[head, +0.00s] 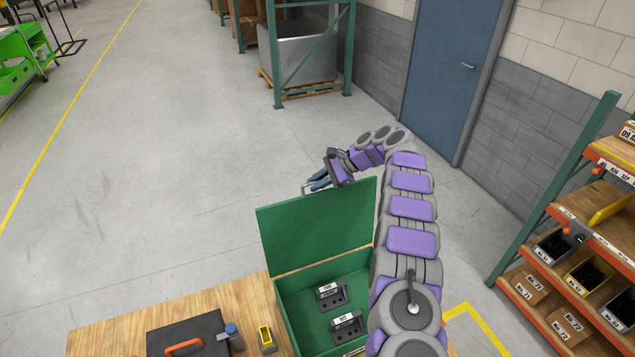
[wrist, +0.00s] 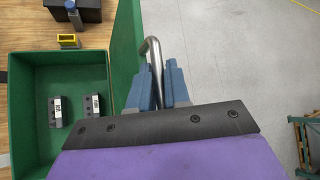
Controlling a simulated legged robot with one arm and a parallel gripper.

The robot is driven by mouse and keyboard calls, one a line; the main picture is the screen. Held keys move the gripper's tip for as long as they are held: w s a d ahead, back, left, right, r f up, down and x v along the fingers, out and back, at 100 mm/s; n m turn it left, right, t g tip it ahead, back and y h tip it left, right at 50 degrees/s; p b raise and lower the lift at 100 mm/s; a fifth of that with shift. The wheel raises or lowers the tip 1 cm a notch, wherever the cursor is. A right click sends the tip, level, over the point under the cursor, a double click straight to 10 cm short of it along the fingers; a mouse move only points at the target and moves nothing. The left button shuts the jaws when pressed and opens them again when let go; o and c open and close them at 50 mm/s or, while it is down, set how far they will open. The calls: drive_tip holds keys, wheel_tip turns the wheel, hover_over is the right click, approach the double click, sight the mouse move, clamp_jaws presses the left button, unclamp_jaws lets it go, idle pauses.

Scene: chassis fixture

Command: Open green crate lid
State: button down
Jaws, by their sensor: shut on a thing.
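The green crate (head: 283,303) stands on the wooden table, and its inside also shows in the wrist view (wrist: 90,70). Its green lid (head: 318,228) stands raised, roughly upright, at the far side of the crate; in the wrist view the lid (wrist: 126,45) is seen nearly edge-on. My gripper (head: 315,184) is at the lid's top edge. In the wrist view my gripper (wrist: 160,85) has its blue fingers on either side of a bent metal handle (wrist: 151,48) on the lid, shut on it. Two dark labelled blocks (head: 331,293) (head: 347,325) lie inside the crate.
The wooden table (head: 115,322) also carries a black case (head: 187,337) with an orange handle, a blue-grey tool and a small yellow item (head: 266,338). A shelf rack (head: 560,260) with bins stands at the right. Open floor lies beyond the lid.

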drive_tip(key=c, duration=1.2)
unclamp_jaws()
drive_tip(key=v, duration=0.7)
drive_tip(key=shift+d+r, duration=0.25)
drive_tip(key=shift+d, duration=0.05)
drive_tip(key=shift+w+a, duration=0.1)
drive_tip(key=shift+a, duration=0.1)
drive_tip(key=shift+b, duration=0.45)
